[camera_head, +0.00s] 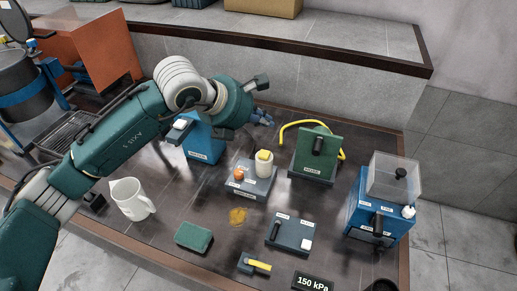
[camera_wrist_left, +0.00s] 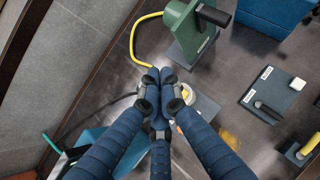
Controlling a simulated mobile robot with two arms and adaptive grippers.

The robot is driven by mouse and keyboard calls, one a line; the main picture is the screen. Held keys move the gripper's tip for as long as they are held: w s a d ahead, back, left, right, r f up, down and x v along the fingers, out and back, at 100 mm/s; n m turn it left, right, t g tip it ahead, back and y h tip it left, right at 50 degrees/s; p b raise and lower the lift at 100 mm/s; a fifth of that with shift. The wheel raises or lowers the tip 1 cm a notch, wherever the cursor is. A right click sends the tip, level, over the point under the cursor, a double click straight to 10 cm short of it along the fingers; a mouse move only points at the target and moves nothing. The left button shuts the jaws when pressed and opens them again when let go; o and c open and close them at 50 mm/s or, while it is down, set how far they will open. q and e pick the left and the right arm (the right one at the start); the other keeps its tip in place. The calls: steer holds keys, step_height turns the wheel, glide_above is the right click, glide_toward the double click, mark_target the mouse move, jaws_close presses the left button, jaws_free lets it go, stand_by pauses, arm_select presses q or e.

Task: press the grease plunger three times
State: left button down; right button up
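The grease plunger appears to be the cream cylinder with a yellow top (camera_head: 264,163), upright on a small grey base (camera_head: 249,190) beside an orange knob (camera_head: 238,174). Its label is too small to read. In the left wrist view the plunger (camera_wrist_left: 206,106) is partly hidden behind my fingers. My left gripper (camera_head: 264,117) is beyond the plunger in the head view, apparently above and apart from it. In the left wrist view its blue fingers (camera_wrist_left: 157,80) come together at the tips, with nothing seen between them. My right gripper is not in view.
A green stand (camera_head: 315,155) with a yellow hose is right of the plunger, and a blue box (camera_head: 203,143) is left. A white jug (camera_head: 131,199), green sponge (camera_head: 194,237), grey switch plate (camera_head: 290,234) and blue machine with clear cover (camera_head: 378,215) share the dark table.

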mark_target(263, 155)
arm_select(q)
step_height(263, 155, down, 3)
steer(key=shift+w+f+b, duration=0.1)
steer(key=shift+b, duration=0.35)
step_height(263, 155, down, 4)
steer(key=shift+r+b, duration=0.15)
steer(key=shift+b, duration=0.5)
step_height(263, 155, down, 2)
steer(key=shift+f+b, duration=0.1)
steer(key=shift+b, duration=1.1)
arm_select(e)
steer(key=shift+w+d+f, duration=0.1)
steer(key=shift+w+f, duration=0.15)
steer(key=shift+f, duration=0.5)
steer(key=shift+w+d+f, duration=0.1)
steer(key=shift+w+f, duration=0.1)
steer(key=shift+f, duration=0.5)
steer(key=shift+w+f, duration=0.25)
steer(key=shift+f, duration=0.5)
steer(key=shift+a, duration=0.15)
